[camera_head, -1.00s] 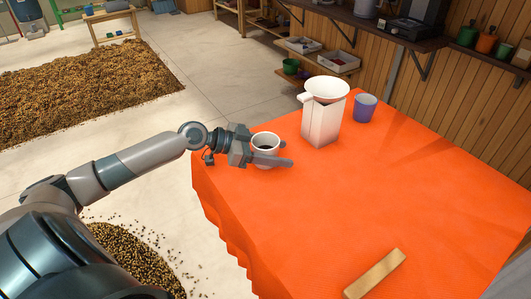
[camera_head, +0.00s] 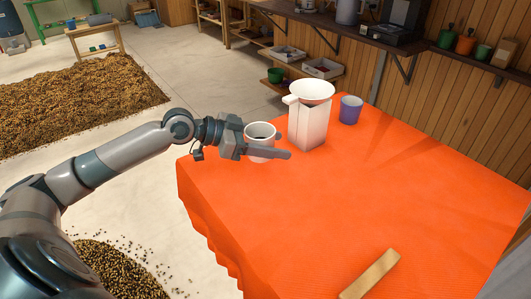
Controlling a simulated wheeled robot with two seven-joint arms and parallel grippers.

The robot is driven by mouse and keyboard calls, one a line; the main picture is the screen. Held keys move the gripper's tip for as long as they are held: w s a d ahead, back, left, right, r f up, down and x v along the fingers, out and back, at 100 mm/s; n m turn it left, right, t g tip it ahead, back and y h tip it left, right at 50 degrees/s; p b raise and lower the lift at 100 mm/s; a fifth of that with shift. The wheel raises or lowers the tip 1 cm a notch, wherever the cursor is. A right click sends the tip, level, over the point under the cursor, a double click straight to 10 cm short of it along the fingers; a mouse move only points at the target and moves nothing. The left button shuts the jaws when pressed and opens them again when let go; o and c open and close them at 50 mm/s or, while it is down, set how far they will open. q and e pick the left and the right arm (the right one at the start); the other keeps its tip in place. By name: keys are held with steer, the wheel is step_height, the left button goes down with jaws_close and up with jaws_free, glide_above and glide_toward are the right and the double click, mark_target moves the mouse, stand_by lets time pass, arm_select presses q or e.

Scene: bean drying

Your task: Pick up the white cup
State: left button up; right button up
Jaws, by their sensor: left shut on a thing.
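My left gripper (camera_head: 283,147) reaches in from the left and is shut on the cup. One finger lies across the cup's near side, and the tip of the other shows at its far right side. The cup seems held slightly above the cloth, but the gap under it is hard to see. My right gripper is not in view.
A white box-shaped stand with a white funnel-like top (camera_head: 311,93) stands just right of the cup. A purple cup (camera_head: 350,110) is beyond it. A wooden block (camera_head: 371,274) lies at the near edge. The table's middle and right are clear.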

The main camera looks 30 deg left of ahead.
arm_select(q)
steer(key=d+r+b, duration=0.1)
steer(key=d+r, duration=0.4)
steer(key=d, duration=0.4)
steer(key=shift+s+r+b, duration=0.2)
steer(key=shift+s+b, duration=0.05)
steer(key=shift+b, duration=0.15)
steer(key=shift+f, duration=0.1)
steer(key=shift+f+b, duration=0.85)
steer(key=shift+b, duration=0.05)
